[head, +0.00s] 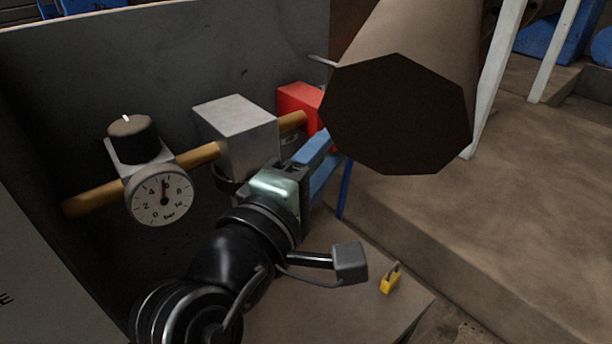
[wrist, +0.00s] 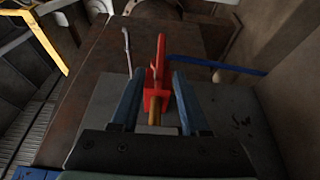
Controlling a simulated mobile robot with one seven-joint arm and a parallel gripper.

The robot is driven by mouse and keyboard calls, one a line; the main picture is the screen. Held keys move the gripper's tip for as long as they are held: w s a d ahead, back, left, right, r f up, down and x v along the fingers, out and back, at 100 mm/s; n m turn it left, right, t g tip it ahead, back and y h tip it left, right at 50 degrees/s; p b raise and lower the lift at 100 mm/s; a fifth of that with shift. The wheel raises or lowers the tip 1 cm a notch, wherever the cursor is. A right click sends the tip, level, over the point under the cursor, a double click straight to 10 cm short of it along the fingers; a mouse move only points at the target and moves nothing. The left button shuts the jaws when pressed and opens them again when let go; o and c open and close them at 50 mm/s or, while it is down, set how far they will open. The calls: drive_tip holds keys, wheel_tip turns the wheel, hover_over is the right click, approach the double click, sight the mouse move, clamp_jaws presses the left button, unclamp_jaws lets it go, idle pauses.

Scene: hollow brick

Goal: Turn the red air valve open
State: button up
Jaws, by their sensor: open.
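The red air valve (head: 299,97) is on the brass-coloured pipe (head: 95,198), to the right of a grey block. The large brown cylinder and my gripper partly hide it in the head view. In the wrist view the valve's red handle (wrist: 160,60) rises from a small red body (wrist: 156,100) on the pipe's end. My gripper (head: 326,152) is open, and its blue fingers reach to the valve. In the wrist view the fingers of my gripper (wrist: 156,74) stand on either side of the red valve, with gaps visible. I cannot tell whether either finger touches it.
A pressure gauge (head: 160,195) with a black knob (head: 132,137) and a grey block (head: 238,132) sit along the pipe. A large brown cylinder (head: 397,115) looms at upper right. A yellow padlock (head: 389,281) lies at lower right. A blue bar (wrist: 215,65) runs right of the valve.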

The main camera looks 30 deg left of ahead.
drive_tip(key=s, duration=0.4)
drive_tip(key=shift+s+d, duration=0.1)
drive_tip(key=shift+s, duration=0.05)
drive_tip(key=shift+s+p, duration=0.85)
drive_tip(key=shift+s, duration=0.15)
drive_tip(key=w+d+r+m+t, duration=0.2)
drive_tip(key=d+r+m, duration=0.15)
drive_tip(key=r, duration=0.25)
drive_tip(key=w+d+r+m+t, duration=0.2)
drive_tip(key=d+r+m, duration=0.15)
drive_tip(key=r, duration=0.35)
drive_tip(key=s+d+r+m+t+h+p, duration=0.1)
drive_tip(key=s+d+r+m+t, duration=0.15)
drive_tip(key=d+r+m, duration=0.45)
drive_tip(key=s+d+r+m+t, duration=0.25)
drive_tip(key=r+m, duration=0.25)
drive_tip(key=r, duration=0.3)
wheel_tip(320, 180, up, 17)
drive_tip(key=p, duration=1.7)
drive_tip(key=shift+w+f, duration=0.15)
drive_tip(key=shift+w, duration=0.15)
